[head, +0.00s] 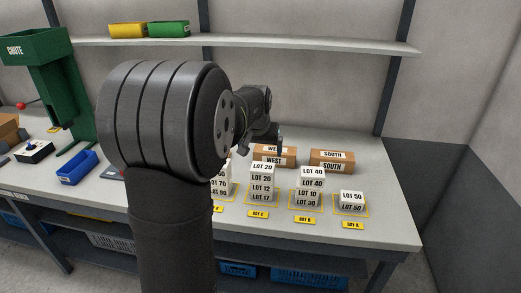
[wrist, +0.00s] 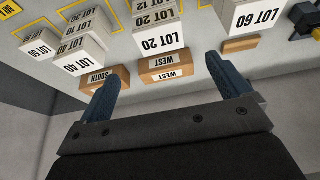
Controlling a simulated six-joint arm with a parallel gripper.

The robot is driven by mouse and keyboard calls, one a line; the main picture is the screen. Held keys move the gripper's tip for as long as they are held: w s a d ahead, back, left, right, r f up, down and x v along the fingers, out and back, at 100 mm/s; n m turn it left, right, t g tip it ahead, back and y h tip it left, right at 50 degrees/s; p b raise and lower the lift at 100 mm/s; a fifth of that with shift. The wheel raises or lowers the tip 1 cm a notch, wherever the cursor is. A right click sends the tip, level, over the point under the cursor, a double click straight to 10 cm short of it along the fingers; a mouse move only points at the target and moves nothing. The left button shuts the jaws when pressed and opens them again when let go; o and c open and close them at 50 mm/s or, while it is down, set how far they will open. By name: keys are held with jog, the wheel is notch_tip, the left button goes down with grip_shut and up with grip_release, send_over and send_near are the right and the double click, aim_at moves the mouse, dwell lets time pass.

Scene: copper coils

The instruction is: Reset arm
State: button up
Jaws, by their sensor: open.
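My gripper (head: 280,140) hangs above the bench near the brown WEST box, at the end of my dark arm. In the wrist view my gripper (wrist: 162,70) shows two blue fingers spread wide with nothing between them. White LOT boxes stand in stacks: a LOT 20 stack (head: 262,169), a LOT 40 stack (head: 312,172) and a low LOT 50 stack (head: 352,197). A LOT 70 stack (head: 219,184) is partly hidden behind my arm. The wrist view also shows a LOT 60 box (wrist: 255,22).
Brown WEST (head: 289,161) and SOUTH (head: 332,167) boxes stand behind the stacks. The bench (head: 386,225) has bare room at right. A green chute (head: 50,70) and blue bin (head: 77,168) are at left. A shelf (head: 300,45) runs above with yellow and green bins.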

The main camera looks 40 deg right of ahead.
aim_at(263, 166)
jog(key=shift+f, duration=0.1)
jog(key=x, duration=1.2)
jog(key=shift+r, duration=1.5)
jog(key=shift+f, duration=0.1)
